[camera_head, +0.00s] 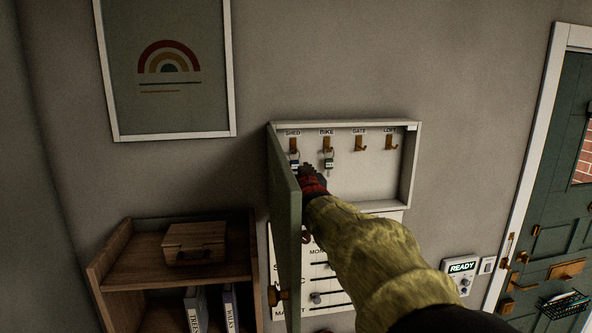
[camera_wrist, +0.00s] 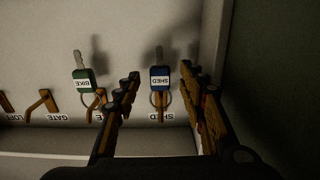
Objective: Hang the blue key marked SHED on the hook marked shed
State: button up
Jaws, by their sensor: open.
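The blue key marked SHED (camera_wrist: 160,78) hangs by its ring at the hook marked shed (camera_head: 294,145); the ring appears to be around that hook. The key also shows small in the head view (camera_head: 295,165), just left of my gripper. In the wrist view, which is upside down, my gripper (camera_wrist: 159,76) is open, with one finger on each side of the blue key and a gap to both. In the head view my gripper (camera_head: 312,181) is inside the key cabinet, and its fingertips are partly hidden.
A green key marked BIKE (camera_wrist: 83,80) hangs beside it on the bike hook (camera_head: 327,142). The gate hook (camera_head: 361,144) and loft hook (camera_head: 390,143) are empty. The open cabinet door (camera_head: 284,220) stands close on the left of my arm. A shelf (camera_head: 130,262) is lower left.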

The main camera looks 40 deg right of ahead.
jog(key=v, duration=1.2)
